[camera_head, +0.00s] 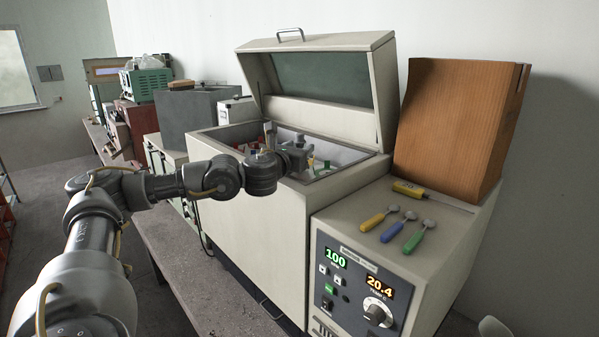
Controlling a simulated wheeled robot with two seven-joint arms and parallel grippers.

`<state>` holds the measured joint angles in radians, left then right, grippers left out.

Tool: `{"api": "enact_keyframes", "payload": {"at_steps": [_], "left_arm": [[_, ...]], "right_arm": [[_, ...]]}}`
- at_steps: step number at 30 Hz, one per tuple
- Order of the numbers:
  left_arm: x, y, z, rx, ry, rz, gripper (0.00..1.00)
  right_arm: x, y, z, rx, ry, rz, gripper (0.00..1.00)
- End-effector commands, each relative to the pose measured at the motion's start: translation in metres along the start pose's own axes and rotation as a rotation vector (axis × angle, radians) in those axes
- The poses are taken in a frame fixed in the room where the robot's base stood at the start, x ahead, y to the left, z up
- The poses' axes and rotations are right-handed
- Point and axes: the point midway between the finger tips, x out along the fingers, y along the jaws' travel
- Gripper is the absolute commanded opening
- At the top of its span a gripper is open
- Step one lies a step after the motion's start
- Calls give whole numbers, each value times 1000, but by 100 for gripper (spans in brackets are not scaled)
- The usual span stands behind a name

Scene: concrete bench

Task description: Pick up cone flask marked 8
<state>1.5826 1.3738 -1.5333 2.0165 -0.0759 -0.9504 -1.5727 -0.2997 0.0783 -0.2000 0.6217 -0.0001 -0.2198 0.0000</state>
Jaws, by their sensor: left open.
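My left gripper (299,158) reaches over the front rim of an open shaker box (262,229), its jaws open at the mouth of the box. Several small vessels with coloured parts (318,168) show inside, beside and partly behind the gripper. They are too small and too hidden to read any marking, so I cannot tell which is the cone flask marked 8. I see nothing held. My right gripper is not in view.
The raised lid (322,78) stands open behind the gripper. On the right, a control panel (352,290) has spoons (412,228) and a yellow-handled tool (425,193) on top. A tall wooden box (455,125) stands behind them. Other equipment crowds the back left.

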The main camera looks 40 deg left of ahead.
Motion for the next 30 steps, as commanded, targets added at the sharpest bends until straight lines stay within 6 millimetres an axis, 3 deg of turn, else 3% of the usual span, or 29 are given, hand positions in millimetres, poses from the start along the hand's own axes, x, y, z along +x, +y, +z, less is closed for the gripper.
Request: {"api": "enact_keyframes", "payload": {"at_steps": [4, 12, 23, 30], "left_arm": [[16, -1, 2, 0, 1, -1, 47], [18, 0, 0, 0, 0, -1, 47], [18, -1, 0, 1, 0, -1, 0], [18, -1, 0, 0, -1, -1, 0]], "right_arm": [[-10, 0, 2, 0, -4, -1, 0], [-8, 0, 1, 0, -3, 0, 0], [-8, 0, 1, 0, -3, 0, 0], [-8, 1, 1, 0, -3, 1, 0]]}}
